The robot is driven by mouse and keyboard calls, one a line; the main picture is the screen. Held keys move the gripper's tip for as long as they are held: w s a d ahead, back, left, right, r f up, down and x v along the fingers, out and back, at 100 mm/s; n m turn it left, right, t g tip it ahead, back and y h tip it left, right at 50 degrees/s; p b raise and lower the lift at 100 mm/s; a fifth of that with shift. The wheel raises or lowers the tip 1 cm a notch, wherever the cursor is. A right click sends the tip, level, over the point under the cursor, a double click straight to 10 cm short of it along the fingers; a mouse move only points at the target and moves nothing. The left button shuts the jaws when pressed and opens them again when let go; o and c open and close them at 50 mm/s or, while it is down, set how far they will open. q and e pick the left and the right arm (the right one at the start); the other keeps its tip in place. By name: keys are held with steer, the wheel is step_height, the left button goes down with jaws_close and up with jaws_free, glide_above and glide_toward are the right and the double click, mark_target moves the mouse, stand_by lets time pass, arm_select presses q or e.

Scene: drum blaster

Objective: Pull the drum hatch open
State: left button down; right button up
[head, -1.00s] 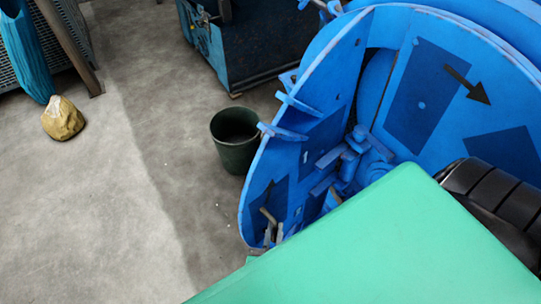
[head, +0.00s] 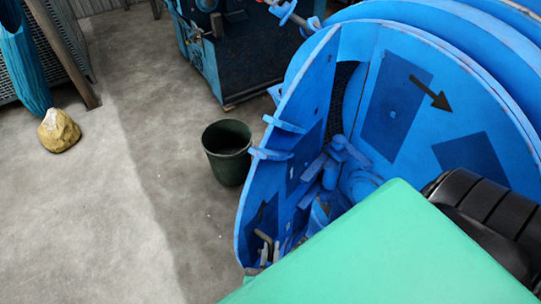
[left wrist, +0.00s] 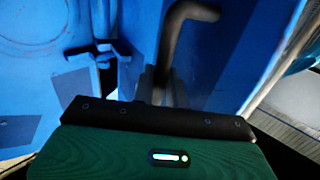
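The blue drum hatch (head: 289,150) stands at an angle to the blue drum face (head: 400,65), with a dark gap between them at the top. Its bent dark handle sits low on the panel; it shows large in the left wrist view (left wrist: 183,35). My left gripper (head: 265,256) is at this handle. In the left wrist view my left gripper's fingers (left wrist: 163,88) lie on both sides of the handle's lower part and appear shut on it. The fingertips are partly dark and hard to see. My right gripper is not in view.
A dark green bucket (head: 228,155) stands on the floor just left of the hatch. A yellowish rock (head: 58,131) lies farther left. A dark blue machine (head: 245,50) stands behind. The concrete floor at lower left is clear. My green arm cover hides the lower right.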

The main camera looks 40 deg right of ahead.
arm_select(q)
steer(key=c, duration=1.6)
jaws_free()
steer(key=shift+d+r, duration=0.15)
steer(key=shift+d, duration=0.1)
steer(key=shift+o, duration=0.5)
steer(key=shift+s+a, duration=0.3)
steer(key=shift+a, duration=0.05)
steer(key=b+v, duration=0.2)
steer(key=v, duration=1)
steer(key=shift+s+a, duration=0.2)
steer(key=shift+s, duration=0.15)
